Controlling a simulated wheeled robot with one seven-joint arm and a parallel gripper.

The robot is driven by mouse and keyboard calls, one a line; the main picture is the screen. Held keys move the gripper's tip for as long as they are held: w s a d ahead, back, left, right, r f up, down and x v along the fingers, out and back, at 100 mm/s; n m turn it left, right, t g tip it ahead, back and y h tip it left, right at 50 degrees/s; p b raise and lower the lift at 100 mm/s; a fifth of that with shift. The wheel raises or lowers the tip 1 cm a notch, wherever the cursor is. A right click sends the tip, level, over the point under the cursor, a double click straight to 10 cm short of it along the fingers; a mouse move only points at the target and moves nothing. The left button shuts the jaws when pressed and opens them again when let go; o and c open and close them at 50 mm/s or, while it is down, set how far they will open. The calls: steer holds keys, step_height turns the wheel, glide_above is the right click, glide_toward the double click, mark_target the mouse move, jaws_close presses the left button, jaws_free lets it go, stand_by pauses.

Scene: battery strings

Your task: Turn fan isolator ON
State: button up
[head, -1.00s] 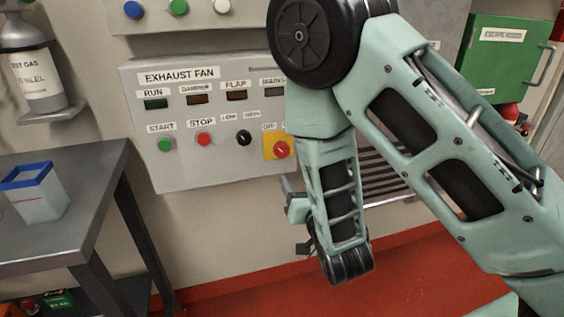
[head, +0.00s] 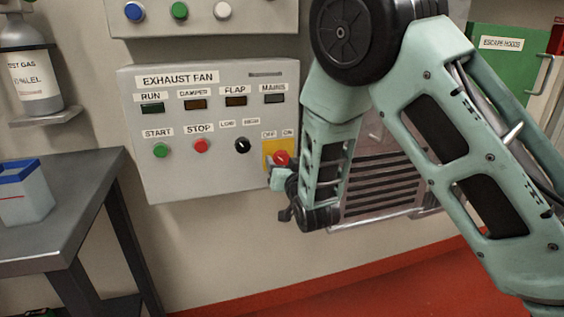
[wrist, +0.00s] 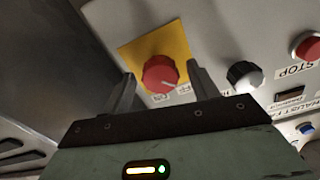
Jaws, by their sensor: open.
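The fan isolator is a red rotary knob (head: 281,158) on a yellow plate (head: 268,149), at the lower right of the grey EXHAUST FAN panel (head: 220,180). OFF and ON labels sit above it. My gripper is open, one finger on each side of the knob. I cannot tell whether the fingers touch it. In the head view my gripper (head: 277,174) is just below the knob, partly hidden by my arm.
A black LOW/HIGH selector (head: 242,146), a red STOP button (head: 201,146) and a green START button (head: 161,150) lie left of the isolator. A louvred grille (head: 385,185) is to the right. A grey table (head: 75,170) stands at the left.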

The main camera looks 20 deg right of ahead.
steer(key=shift+w, duration=0.95)
steer(key=shift+c, duration=0.3)
steer(key=c, duration=0.9)
